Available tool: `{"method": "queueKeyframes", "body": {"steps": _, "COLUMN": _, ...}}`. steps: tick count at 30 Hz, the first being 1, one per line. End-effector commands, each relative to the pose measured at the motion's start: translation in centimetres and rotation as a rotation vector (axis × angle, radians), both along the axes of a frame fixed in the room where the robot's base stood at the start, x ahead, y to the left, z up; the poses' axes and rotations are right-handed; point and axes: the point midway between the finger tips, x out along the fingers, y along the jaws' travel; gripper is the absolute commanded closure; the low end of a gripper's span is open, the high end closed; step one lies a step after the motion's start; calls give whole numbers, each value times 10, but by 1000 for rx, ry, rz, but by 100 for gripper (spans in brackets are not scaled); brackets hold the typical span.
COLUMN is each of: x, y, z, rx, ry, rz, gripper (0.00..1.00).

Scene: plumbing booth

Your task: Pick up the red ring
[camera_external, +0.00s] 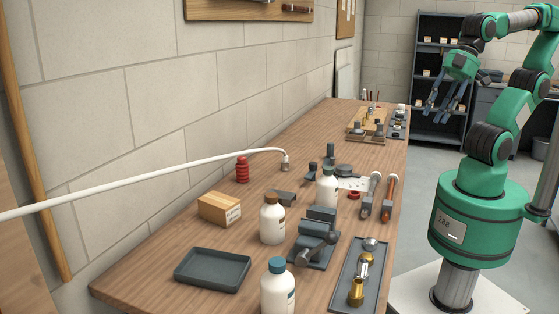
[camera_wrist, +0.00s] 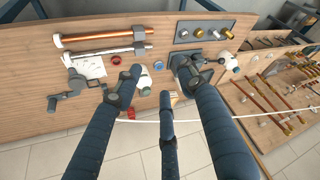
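The small red ring (camera_external: 353,195) lies flat on the wooden workbench in the external view, beside the white perforated sheet and near the pipes. In the wrist view the red ring (camera_wrist: 116,60) lies between the grey pipe and one dark finger, with its face uncovered. My gripper (camera_external: 448,112) hangs in the air beyond the bench's right edge in the external view, well apart from the ring. Its long dark fingers are spread, and in the wrist view my gripper (camera_wrist: 160,82) is open with nothing between the fingertips.
White bottles (camera_external: 273,220) and a grey vise (camera_external: 318,240) stand near the ring. A tray of fittings (camera_external: 343,285), an empty tray (camera_external: 213,284) and a cardboard box (camera_external: 219,209) sit closer. A red ribbed stack (camera_external: 242,169) stands by the wall. A white hose (camera_external: 140,175) arches over the bench.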

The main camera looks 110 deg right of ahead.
Motion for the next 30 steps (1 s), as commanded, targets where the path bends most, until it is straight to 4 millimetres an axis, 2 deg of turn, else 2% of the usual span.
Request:
{"method": "queueKeyframes", "body": {"steps": 6, "x": 0, "y": 0, "z": 0, "rx": 0, "ry": 0, "rz": 0, "gripper": 60}}
{"method": "queueKeyframes", "body": {"steps": 9, "x": 0, "y": 0, "z": 0, "rx": 0, "ry": 0, "rz": 0, "gripper": 45}}
{"method": "queueKeyframes", "body": {"steps": 20, "x": 2, "y": -1, "z": 0, "rx": 0, "ry": 4, "rz": -1, "gripper": 45}}
{"method": "queueKeyframes", "body": {"steps": 26, "x": 16, "y": -9, "z": -2, "rx": -10, "ry": 35, "rz": -10, "gripper": 45}}
{"method": "queueKeyframes", "body": {"steps": 30, "x": 36, "y": -22, "z": -6, "rx": -20, "ry": 78, "rz": -21, "gripper": 45}}
